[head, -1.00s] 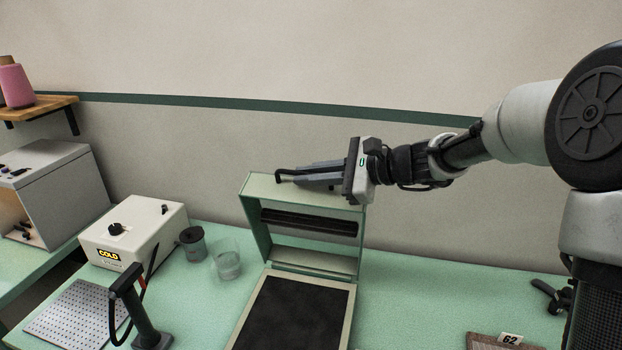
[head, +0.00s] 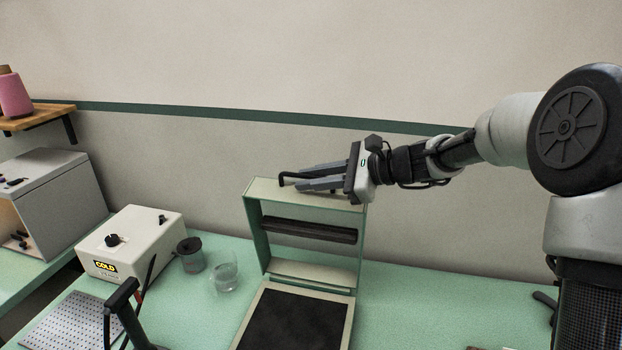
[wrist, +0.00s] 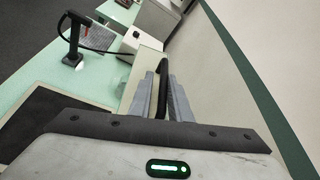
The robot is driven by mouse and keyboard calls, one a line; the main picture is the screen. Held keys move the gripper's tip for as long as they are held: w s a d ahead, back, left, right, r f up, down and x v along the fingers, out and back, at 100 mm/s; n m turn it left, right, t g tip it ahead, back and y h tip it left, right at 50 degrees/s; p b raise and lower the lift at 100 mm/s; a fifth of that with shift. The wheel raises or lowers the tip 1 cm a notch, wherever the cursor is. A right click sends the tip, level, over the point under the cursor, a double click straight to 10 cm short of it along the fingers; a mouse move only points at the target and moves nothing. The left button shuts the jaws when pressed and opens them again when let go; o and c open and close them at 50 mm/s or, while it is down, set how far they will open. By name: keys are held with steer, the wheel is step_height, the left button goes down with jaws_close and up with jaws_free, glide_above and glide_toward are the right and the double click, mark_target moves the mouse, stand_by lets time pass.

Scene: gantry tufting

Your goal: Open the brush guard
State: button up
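The brush guard appears to be the pale green boxy frame (head: 256,230) standing upright at the back of the table, with a dark bar (head: 310,230) across its opening. A black bent handle (head: 282,181) is at its top. My gripper (head: 298,177) reaches in from the right, just above the frame's top edge. In the wrist view the handle (wrist: 163,68) runs between the two grey fingers (wrist: 162,100), which lie close along it and look shut on it. The handle's far end and exact finger contact are partly hidden.
A black bed (head: 290,322) with a pale rim lies before the frame. To the left are a glass (head: 224,277), a dark cup (head: 191,255), a white box marked COLD (head: 135,240) and a black upright tool (head: 125,305). The table right of the frame is mostly clear.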

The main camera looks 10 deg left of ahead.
steer(key=b+v, duration=0.1)
steer(key=v, duration=1.6)
steer(key=shift+d+r+b, duration=0.15)
steer(key=shift+d+b, duration=0.05)
steer(key=shift+b, duration=0.2)
steer(key=shift+c, duration=0.4)
steer(key=shift+w, duration=0.15)
jaws_close()
steer(key=w+d+f+n+t+y+b, duration=0.1)
steer(key=w+d+f+n+t+b, duration=0.2)
steer(key=w+f, duration=0.55)
steer(key=w+d+f+n+t+y+b, duration=0.1)
steer(key=w+d+f+n+b, duration=0.2)
steer(key=w+d+f+n, duration=0.45)
steer(key=a+m+p, duration=0.1)
steer(key=a+p, duration=0.2)
steer(key=a, duration=0.8)
steer(key=shift+w, duration=0.5)
